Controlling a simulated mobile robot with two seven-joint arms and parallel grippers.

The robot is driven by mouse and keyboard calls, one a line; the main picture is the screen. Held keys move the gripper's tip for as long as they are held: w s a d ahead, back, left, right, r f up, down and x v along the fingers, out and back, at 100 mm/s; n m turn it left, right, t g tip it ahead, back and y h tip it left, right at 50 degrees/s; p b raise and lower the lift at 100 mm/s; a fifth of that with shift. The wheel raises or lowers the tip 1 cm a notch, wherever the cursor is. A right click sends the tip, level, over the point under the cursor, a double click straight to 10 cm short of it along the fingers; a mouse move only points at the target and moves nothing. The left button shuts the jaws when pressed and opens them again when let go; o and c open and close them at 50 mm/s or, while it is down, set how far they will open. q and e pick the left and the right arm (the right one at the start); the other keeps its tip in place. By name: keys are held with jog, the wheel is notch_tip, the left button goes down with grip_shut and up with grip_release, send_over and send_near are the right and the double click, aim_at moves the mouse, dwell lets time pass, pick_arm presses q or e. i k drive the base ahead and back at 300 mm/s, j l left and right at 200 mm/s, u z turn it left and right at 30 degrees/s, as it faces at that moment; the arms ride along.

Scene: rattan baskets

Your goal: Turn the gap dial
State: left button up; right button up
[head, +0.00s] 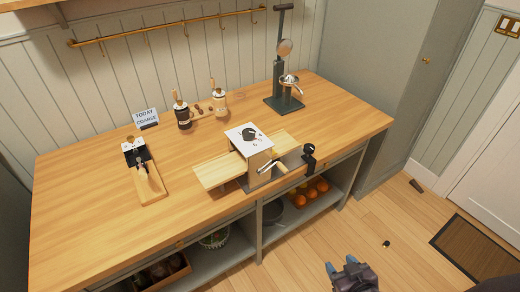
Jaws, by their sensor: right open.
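The gap dial (249,133) is a dark round knob on the white top plate of a wooden box-shaped mill (257,162). Small dark marks surround it, too small to read. The mill stands near the front edge of the wooden counter (100,190) and has a crank with a wooden handle on its front. A small sign (145,117) on the counter reads "TODAY COARSE". My right gripper (341,264) is open and empty at the bottom of the view, below and in front of the counter, well apart from the mill. My left gripper is not in view.
Pale boards (216,172) extend from both sides of the mill. A black clamp (309,156) sits at the counter's front edge. A tall dark press (284,80) stands behind at right, two jars (183,114) at the back. Oranges (311,190) lie on the shelf below. The counter's left front is clear.

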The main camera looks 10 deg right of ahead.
aim_at(248, 134)
jog(key=i+l, duration=0.25)
jog(key=i+l+u, duration=0.1)
jog(key=i+l, duration=0.2)
jog(key=l, duration=0.15)
jog(key=i+l, duration=0.25)
jog(key=k+l+u, duration=0.3)
jog(key=l, duration=0.15)
jog(key=k+l+u, duration=0.1)
jog(key=l+u, duration=0.15)
jog(key=l, duration=0.15)
